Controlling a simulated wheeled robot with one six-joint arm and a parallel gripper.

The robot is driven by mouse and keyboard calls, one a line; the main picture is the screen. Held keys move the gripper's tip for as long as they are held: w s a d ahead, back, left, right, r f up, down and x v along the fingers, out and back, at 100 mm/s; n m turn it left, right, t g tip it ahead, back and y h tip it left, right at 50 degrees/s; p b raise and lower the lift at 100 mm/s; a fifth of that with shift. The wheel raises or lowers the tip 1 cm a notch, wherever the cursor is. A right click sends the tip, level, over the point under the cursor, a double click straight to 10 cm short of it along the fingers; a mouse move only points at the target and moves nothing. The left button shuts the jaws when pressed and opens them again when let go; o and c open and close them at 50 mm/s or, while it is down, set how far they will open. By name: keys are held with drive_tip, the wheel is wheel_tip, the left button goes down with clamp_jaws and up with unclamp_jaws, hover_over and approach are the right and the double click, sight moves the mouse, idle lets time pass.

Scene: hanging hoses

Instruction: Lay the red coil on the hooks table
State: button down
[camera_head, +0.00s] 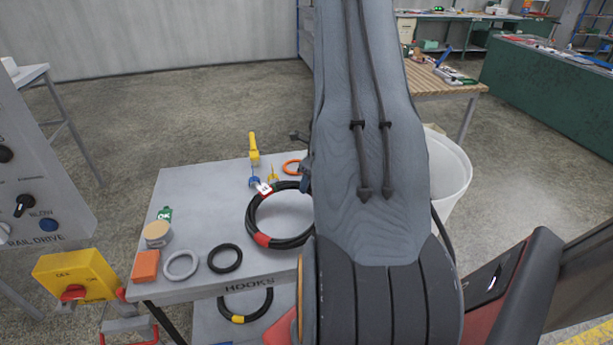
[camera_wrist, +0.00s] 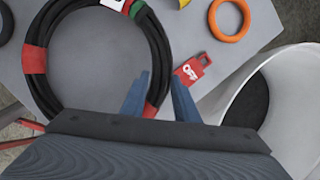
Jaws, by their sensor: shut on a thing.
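The red coil (camera_head: 254,216) is a black hose ring with red bands, at the hooks table (camera_head: 205,200). It also shows in the wrist view (camera_wrist: 38,60), at the left. My gripper (camera_wrist: 160,84) is shut on the coil's right side, by a red band, with one blue finger on each side of the hose. The coil looks flat and level with the table top; I cannot tell whether it touches it. In the head view my arm hides most of the gripper and the coil's right edge.
A red OFF tag (camera_wrist: 193,69) and an orange ring (camera_wrist: 230,18) lie right of the coil. A white bin (camera_head: 453,168) stands beside the table. Grey (camera_head: 181,265) and black rings (camera_head: 225,258) lie at the front left. A yellow-banded coil (camera_head: 238,319) is below.

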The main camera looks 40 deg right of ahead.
drive_tip(key=shift+w+d+f+y+p, duration=0.1)
drive_tip(key=shift+d+f+y, duration=0.2)
drive_tip(key=shift+f, duration=0.4)
drive_tip(key=shift+s+d+f+y+p, duration=0.1)
drive_tip(key=shift+d+f+y, duration=0.2)
drive_tip(key=shift+f, duration=0.35)
drive_tip(key=shift+w+d+f+y+p, duration=0.15)
drive_tip(key=shift+f+y, duration=0.25)
drive_tip(key=shift+f, duration=0.3)
drive_tip(key=c, duration=1.3)
unclamp_jaws()
drive_tip(key=w+a+r+v, duration=0.1)
drive_tip(key=w+v, duration=0.1)
drive_tip(key=v, duration=1.2)
drive_tip(key=shift+r, duration=0.15)
